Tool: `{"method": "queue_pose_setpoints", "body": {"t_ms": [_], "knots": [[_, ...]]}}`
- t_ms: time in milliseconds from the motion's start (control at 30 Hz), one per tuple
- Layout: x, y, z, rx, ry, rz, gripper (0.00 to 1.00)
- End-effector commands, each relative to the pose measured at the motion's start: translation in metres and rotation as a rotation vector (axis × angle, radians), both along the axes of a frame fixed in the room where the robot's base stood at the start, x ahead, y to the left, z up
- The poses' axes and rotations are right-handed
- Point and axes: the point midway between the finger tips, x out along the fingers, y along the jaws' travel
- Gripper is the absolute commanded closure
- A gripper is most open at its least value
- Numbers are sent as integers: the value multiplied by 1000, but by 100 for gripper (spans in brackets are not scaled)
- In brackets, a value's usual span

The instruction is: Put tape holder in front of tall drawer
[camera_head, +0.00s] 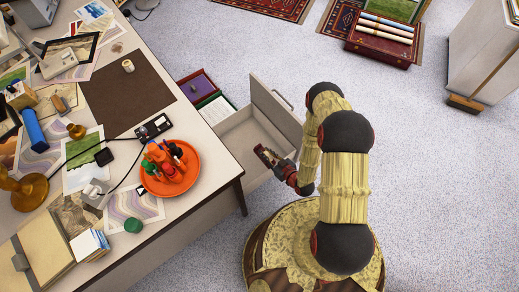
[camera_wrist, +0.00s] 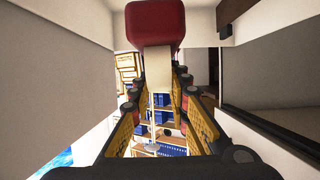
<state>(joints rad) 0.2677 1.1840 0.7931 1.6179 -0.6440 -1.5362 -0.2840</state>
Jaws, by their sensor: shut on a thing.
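My gripper (camera_head: 266,155) is low inside or just over the open drawer (camera_head: 240,135) at the desk's right side. In the wrist view, my gripper's yellow fingers (camera_wrist: 158,85) close on the cream part of a red and cream thing (camera_wrist: 157,24). I cannot tell for sure whether this is the tape holder. The drawer's tall front panel (camera_head: 275,112) stands just behind my gripper in the head view. Pale walls flank the fingers in the wrist view.
The desk (camera_head: 190,95) is crowded with prints, an orange tray (camera_head: 198,163) of small items and a black object with round pale parts (camera_head: 155,127). Purple and green boxes (camera_head: 197,86) lie behind the drawer.

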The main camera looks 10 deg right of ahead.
Motion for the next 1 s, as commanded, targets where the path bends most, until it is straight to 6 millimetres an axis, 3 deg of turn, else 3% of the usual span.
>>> {"method": "queue_pose_setpoints", "body": {"t_ms": [233,500,767,1000], "knots": [[53,-21,-28,-1,-5,-1,100],[84,-33,-68,0,-1,-1,100],[95,-37,-80,0,-1,0,100],[98,-38,-112,2,2,0,100]]}}
